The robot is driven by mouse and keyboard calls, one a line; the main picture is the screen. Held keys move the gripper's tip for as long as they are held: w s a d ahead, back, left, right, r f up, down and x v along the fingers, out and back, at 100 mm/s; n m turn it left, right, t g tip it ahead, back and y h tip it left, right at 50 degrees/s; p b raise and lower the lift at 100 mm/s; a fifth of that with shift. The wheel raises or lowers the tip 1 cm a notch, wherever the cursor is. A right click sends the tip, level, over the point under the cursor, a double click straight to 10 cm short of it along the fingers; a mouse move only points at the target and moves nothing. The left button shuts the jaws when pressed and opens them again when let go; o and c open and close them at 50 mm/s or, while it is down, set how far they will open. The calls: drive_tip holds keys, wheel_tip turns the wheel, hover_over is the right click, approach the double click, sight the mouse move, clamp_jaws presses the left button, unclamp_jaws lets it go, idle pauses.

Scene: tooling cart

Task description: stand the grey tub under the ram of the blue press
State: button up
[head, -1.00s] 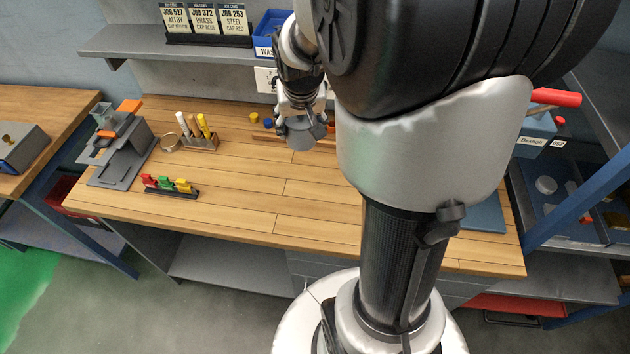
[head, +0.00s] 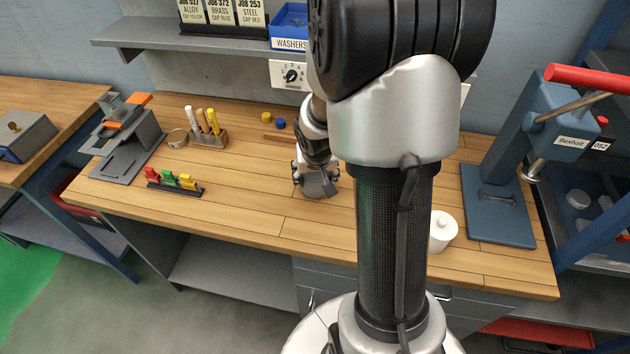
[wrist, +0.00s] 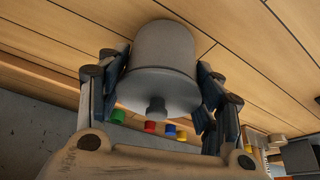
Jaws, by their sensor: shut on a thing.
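The grey tub (wrist: 163,55), with a lid and small knob, is between the fingers of my gripper (wrist: 160,85) in the wrist view, and the fingers are shut on its sides. In the head view my gripper (head: 318,188) holds the grey tub (head: 326,190) low over the middle of the bench; whether it touches the wood I cannot tell. The blue press (head: 535,130) stands at the bench's right end with a red-handled lever. Its ram (head: 534,170) hangs over a blue base plate (head: 500,228), which looks bare.
A white lidded tub (head: 443,232) stands left of the press plate, partly behind my arm. A pen block (head: 210,138), a rack of coloured clips (head: 174,185) and a grey stand (head: 130,150) are at the left. The bench front (head: 250,205) is clear.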

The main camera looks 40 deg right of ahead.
drive_tip(key=shift+f, duration=0.5)
drive_tip(key=shift+f, duration=0.15)
drive_tip(key=o, duration=1.1)
drive_tip(key=shift+c, duration=0.2)
